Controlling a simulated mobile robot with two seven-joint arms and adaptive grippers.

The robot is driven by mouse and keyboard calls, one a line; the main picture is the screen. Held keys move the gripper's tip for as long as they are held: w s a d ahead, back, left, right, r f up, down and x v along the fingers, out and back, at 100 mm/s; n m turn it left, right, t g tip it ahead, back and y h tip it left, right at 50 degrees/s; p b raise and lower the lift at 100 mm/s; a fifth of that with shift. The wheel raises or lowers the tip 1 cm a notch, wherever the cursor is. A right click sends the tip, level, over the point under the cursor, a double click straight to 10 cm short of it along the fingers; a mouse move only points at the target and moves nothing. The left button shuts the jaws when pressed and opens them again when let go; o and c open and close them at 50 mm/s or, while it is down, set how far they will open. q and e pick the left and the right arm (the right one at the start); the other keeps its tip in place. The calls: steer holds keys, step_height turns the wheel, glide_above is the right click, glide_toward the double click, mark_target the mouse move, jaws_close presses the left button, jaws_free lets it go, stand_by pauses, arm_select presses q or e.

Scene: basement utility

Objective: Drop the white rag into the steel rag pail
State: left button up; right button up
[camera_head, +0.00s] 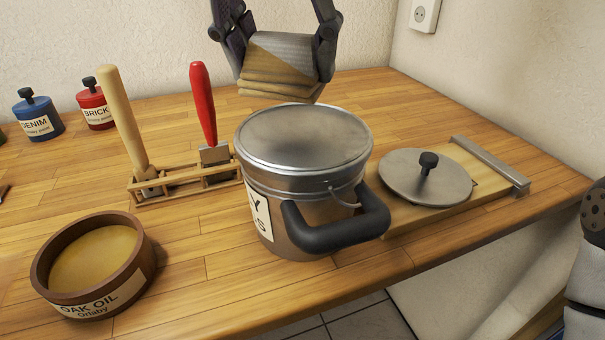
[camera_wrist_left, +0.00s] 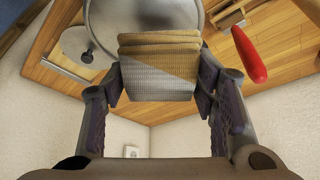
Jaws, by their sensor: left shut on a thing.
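My left gripper (camera_head: 283,70) is shut on the folded rag (camera_head: 280,52), whitish on one part and tan on the other. In the head view it holds the rag beyond and above the far rim of the steel rag pail (camera_head: 285,205). In the left wrist view the rag (camera_wrist_left: 158,78) sits between the two fingers (camera_wrist_left: 160,85), with the pail (camera_wrist_left: 110,15) behind it. The pail stands upright, with a black handle and a partly hidden label. Its round top shows smooth grey inside the rim; I cannot tell how deep it is.
A round steel lid (camera_head: 427,178) with a black knob lies on a wooden board (camera_head: 478,165) at right. A wooden rack (camera_head: 190,183) holds a red-handled tool (camera_head: 203,105) and a wooden-handled one (camera_head: 122,115). An oak oil bowl (camera_head: 95,265) stands front left; blue (camera_head: 38,118) and red (camera_head: 95,107) tins stand behind.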

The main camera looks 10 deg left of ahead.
arm_select(q)
steer(key=o, duration=1.1)
steer(key=shift+r, duration=0.1)
steer(key=v, duration=1.2)
steer(key=shift+w, duration=0.1)
